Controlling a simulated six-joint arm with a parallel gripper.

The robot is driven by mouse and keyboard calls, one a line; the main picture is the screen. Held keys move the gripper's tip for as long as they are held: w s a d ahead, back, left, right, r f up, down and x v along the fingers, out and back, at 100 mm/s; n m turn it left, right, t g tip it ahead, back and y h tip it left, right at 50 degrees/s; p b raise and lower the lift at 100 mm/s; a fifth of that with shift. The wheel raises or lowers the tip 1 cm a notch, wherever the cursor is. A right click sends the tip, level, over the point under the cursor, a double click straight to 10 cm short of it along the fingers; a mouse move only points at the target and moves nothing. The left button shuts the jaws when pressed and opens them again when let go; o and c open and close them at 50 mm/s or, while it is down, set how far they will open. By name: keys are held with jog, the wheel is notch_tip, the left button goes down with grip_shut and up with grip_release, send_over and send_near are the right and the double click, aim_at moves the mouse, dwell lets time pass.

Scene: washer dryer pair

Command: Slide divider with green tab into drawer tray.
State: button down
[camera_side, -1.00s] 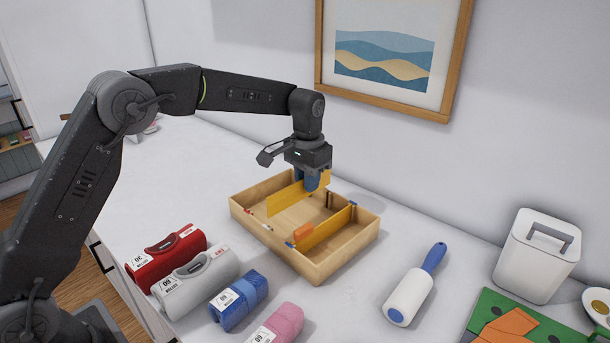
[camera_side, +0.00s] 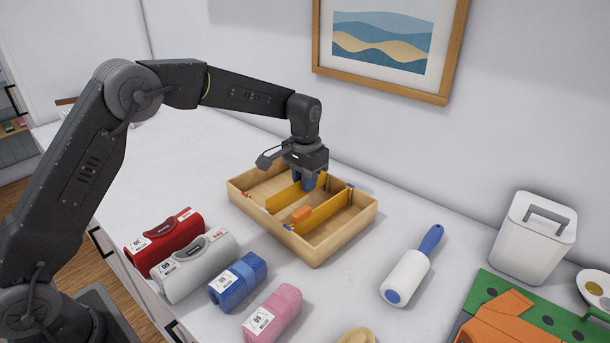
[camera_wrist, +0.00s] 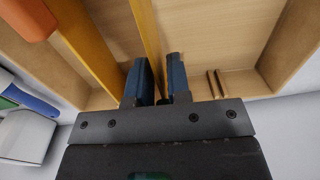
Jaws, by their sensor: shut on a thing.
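My gripper (camera_side: 308,183) is over the light wooden drawer tray (camera_side: 345,240), with its blue fingers reaching down into it. It is shut on a thin yellow divider (camera_side: 284,198), which stands on edge inside the tray. In the wrist view the held divider (camera_wrist: 147,35) runs away from between the two fingers (camera_wrist: 160,85). No green tab shows on it; the tab may be hidden. I cannot tell whether its ends sit in slots. A second yellow divider (camera_side: 327,211) with an orange tab (camera_side: 301,214) stands to its right, roughly parallel and apart.
Red (camera_side: 163,242), white (camera_side: 194,265), blue (camera_side: 238,279) and pink (camera_side: 272,312) rolls lie in front of the tray. A lint roller (camera_side: 408,276) lies to its right. Paired wooden ribs (camera_wrist: 216,84) show on a tray wall. The wall is close behind.

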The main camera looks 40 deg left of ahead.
jog(key=shift+f, duration=1.05)
jog(key=c, duration=1)
grip_release()
jog(key=shift+r, duration=3.5)
